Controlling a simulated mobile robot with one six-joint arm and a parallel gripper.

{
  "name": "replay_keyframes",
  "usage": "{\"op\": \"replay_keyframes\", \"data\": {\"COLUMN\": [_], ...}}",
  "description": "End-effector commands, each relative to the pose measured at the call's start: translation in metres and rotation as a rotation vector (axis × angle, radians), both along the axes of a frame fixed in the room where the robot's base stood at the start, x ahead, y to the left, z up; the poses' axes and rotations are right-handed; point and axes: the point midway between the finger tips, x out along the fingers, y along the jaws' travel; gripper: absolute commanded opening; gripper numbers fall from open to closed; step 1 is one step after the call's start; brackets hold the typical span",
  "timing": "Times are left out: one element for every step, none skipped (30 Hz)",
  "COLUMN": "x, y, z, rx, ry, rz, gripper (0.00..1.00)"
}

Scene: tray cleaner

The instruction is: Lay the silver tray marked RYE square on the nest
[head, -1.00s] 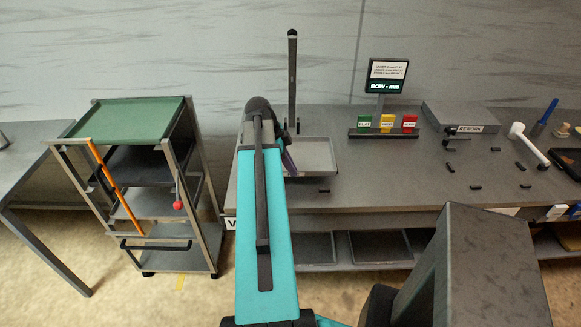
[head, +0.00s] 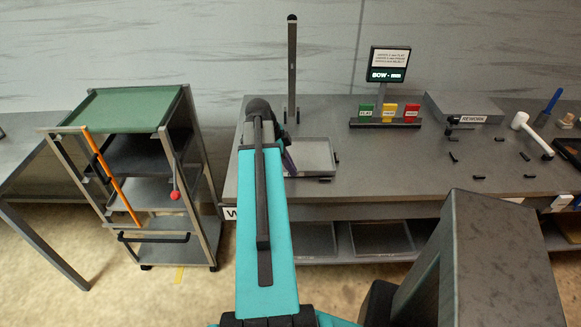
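A silver-grey tray (head: 318,150) with a raised rim lies on the workbench, just right of my arm. Its left part is hidden behind my arm, and no RYE mark can be read on it. Small black blocks sit close to its front and right edges. Several more black blocks (head: 479,178) stand spread on the bench to the right; I cannot tell whether these or the blocks by the tray form the nest. My gripper is at the far end of my teal arm, largely hidden behind it, beside the tray's left side. Its fingers and any hold on the tray cannot be made out.
A wheeled rack (head: 124,109) with a green top tray and an orange bar stands left. A dark upright post (head: 292,70) rises behind the tray. Coloured blocks (head: 388,113), a display (head: 388,65), a REWORK box (head: 463,108) and a white-headed mallet (head: 530,134) are on the bench.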

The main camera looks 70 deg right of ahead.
Motion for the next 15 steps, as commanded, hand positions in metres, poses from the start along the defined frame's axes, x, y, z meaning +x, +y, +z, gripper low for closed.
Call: {"op": "replay_keyframes", "data": {"x": [0.0001,0.0001,0.0002,0.0002,0.0003,0.0003,0.0004,0.0004,0.0004,0.0004,0.0004,0.0005,0.0005,0.0006,0.0006], "y": [-0.0003,-0.0004,-0.0003,-0.0003,-0.0003,-0.0003,-0.0002,-0.0003,-0.0002,-0.0002,-0.0001,0.0000,0.0000,0.0000,0.0000], "z": [-0.0001,-0.0001,0.0000,0.0000,0.0001,0.0002,0.0001,0.0001,0.0001,0.0001,0.0001,0.0000,0.0000,0.0000,-0.0001], "rx": [-0.002,-0.002,-0.002,-0.002,-0.002,-0.002,-0.002,-0.002,-0.002,-0.002,-0.002,-0.001,-0.001,-0.001,-0.001], "ry": [0.000,0.000,0.000,0.000,0.000,0.000,0.000,0.000,0.000,0.000,0.000,0.001,0.001,0.001,0.000], "rz": [0.000,0.000,0.000,0.000,0.000,0.001,0.001,0.001,0.001,0.001,0.001,0.000,0.000,0.000,0.000], "gripper": [0.00,0.00,0.00,0.00,0.00,0.00,0.00,0.00,0.05,0.10,0.15,0.22,0.26,0.26,0.26]}}
